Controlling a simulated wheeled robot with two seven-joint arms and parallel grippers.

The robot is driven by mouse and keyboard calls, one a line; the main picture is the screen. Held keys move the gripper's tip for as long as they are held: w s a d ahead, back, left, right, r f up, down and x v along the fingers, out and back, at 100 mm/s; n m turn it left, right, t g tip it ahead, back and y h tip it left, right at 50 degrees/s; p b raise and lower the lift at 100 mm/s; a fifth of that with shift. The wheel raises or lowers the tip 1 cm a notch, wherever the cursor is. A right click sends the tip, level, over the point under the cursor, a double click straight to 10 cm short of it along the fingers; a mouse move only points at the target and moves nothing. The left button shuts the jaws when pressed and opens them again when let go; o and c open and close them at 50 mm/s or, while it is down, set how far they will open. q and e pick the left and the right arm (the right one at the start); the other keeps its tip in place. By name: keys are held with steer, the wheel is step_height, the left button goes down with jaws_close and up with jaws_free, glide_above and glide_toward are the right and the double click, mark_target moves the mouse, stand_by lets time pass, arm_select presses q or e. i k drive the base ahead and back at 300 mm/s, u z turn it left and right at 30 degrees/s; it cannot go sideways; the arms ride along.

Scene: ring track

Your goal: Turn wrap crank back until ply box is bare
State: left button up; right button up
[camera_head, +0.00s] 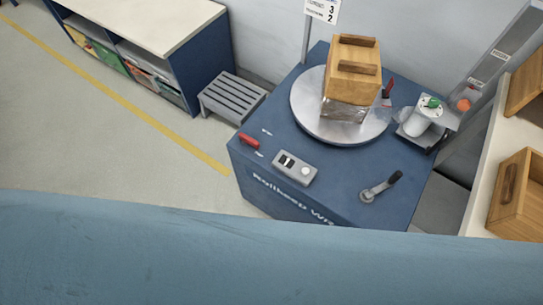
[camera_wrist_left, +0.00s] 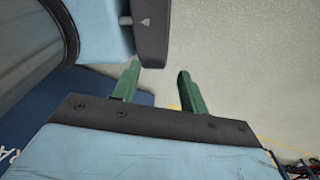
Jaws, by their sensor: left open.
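The ply box (camera_head: 352,85) stands on a round grey turntable (camera_head: 310,120) on top of the blue wrapping machine (camera_head: 260,170). Shiny clear film (camera_head: 343,110) covers the lower part of the box; its upper part and two handles show bare wood. The wrap crank (camera_head: 378,188), a metal arm with a dark grip, is at the front right of the machine top. In the left wrist view my left gripper (camera_wrist_left: 160,85) is open with green fingers apart and nothing between them. Neither gripper shows in the head view, and my right gripper is not seen.
A white roll with a green top (camera_head: 430,107) stands right of the turntable. A grey switch box (camera_head: 295,168) and a red handle (camera_head: 250,141) sit on the machine top. A slatted stool (camera_head: 232,97) stands left. Another wooden box (camera_head: 520,195) is at right. Floor at left is clear.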

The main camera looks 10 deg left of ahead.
mark_target(398, 175)
steer(key=z, duration=3.05)
steer(key=k, duration=0.7)
steer(key=u, duration=0.45)
